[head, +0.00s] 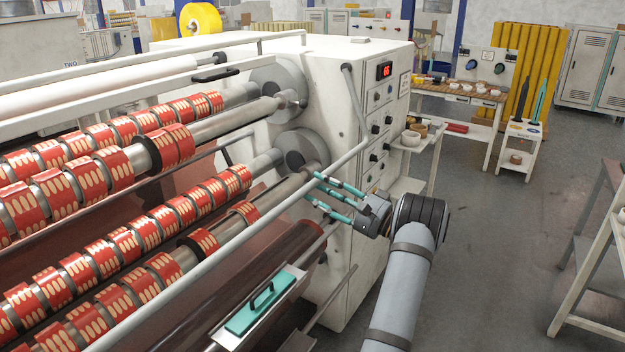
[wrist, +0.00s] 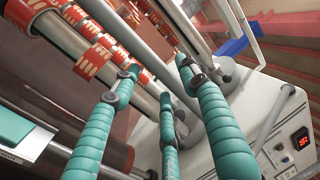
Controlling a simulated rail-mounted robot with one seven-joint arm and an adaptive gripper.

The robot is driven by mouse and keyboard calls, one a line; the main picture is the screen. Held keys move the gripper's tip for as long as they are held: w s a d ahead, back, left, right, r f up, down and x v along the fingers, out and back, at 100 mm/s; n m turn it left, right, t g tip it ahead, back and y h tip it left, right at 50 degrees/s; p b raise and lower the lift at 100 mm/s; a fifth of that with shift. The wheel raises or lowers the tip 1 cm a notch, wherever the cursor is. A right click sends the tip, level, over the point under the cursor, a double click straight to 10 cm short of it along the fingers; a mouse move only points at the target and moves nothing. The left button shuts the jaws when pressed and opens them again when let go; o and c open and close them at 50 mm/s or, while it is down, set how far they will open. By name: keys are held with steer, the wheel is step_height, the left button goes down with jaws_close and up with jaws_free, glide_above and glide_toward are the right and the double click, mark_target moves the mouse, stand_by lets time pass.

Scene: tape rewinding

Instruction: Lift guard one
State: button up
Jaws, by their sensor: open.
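The slitter-rewinder machine (head: 330,52) carries long grey guard bars in the head view; no label shows which one is guard one. The lower bar (head: 240,240) slants across the front of the lower rolls and joins a side rod (head: 354,105) on the white cabinet. An upper bar (head: 225,47) crosses higher up. My gripper (head: 312,186) is open at the right part of the lower bar, its teal fingers pointing toward the machine. I cannot tell whether they touch the bar. In the wrist view my gripper (wrist: 158,80) shows three spread fingers with nothing clearly held between them.
Shafts with red printed rolls (head: 115,170) lie behind the bars. A teal handled block (head: 262,302) sits on a light ledge below. The grey floor (head: 490,260) is open at the right.

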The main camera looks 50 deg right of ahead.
steer(key=shift+p+x, duration=0.35)
steer(key=shift+x, duration=1.05)
steer(key=shift+c, duration=0.9)
jaws_close()
